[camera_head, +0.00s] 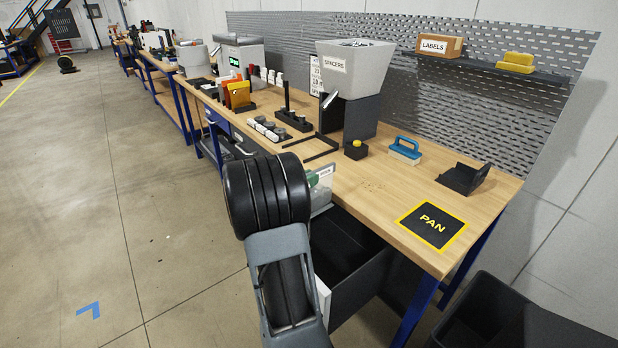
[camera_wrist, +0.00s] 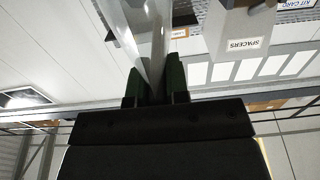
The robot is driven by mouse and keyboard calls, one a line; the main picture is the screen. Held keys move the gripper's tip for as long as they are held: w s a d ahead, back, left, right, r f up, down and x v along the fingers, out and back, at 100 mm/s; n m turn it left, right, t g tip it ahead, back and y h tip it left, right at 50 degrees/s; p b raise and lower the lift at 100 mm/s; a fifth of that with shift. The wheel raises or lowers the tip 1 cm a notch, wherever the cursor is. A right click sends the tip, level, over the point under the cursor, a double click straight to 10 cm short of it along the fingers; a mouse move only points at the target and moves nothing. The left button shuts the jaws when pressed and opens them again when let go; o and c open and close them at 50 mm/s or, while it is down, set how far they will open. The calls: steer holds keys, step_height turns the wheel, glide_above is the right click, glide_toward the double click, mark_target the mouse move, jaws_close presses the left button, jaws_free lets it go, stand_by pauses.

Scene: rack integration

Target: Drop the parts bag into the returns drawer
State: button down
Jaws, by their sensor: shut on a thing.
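The parts bag (camera_head: 322,198) is a clear pouch with a pale label strip at its top, partly hidden behind my arm in the head view. In the wrist view the clear bag (camera_wrist: 143,32) runs between the green-padded fingers of my gripper (camera_wrist: 156,86), which is shut on it. In the head view my gripper (camera_head: 313,180) is mostly hidden by my own arm. The returns drawer (camera_head: 362,272) is a dark open drawer under the front of the bench. The bag is above and near its left part. The drawer's inside is partly hidden by my arm.
A dark bin (camera_head: 500,315) stands on the floor at lower right.

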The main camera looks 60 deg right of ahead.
steer(key=c, duration=1)
jaws_free()
steer(key=shift+c, duration=0.2)
steer(key=v, duration=1.3)
steer(key=shift+a, duration=0.3)
steer(key=shift+w, duration=0.15)
